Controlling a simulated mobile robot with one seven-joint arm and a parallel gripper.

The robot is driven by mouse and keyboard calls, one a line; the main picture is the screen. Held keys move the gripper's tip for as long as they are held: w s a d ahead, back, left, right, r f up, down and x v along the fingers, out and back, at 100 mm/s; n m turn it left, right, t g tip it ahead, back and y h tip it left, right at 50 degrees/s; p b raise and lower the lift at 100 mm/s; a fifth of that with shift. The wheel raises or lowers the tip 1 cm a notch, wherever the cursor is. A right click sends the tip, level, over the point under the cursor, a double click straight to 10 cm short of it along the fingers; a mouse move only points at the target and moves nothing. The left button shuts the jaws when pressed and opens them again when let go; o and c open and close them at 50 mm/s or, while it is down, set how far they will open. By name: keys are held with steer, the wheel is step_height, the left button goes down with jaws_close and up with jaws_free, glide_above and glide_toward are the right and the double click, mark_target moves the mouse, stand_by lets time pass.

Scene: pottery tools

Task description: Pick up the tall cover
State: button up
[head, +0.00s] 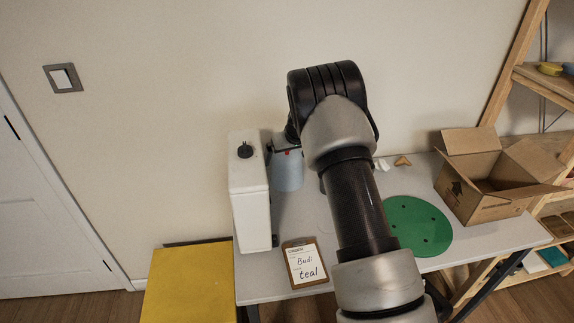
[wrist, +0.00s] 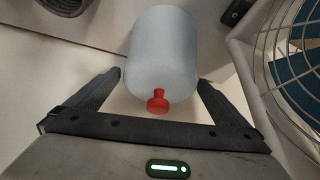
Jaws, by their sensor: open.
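The tall cover appears to be a pale blue-grey cylinder (head: 287,174) with a red knob, on the table beside the white unit. It fills the upper middle of the wrist view (wrist: 162,50), with its red knob (wrist: 158,101) towards my palm. My gripper (wrist: 160,80) is open, with one finger on each side of the cylinder's knob end. Gaps show between the fingers and its sides, and it is not held. In the head view my gripper (head: 286,149) is at the cylinder's top, partly hidden by my arm.
A tall white unit (head: 250,195) with a black knob stands close left of the cylinder. A clipboard (head: 305,263) reading "Budi teal" lies in front. A green disc (head: 417,226) and an open cardboard box (head: 490,185) are to the right. A wire grille (wrist: 290,60) is at the wrist view's right.

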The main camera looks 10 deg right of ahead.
steer(key=c, duration=1.1)
steer(key=shift+r, duration=0.15)
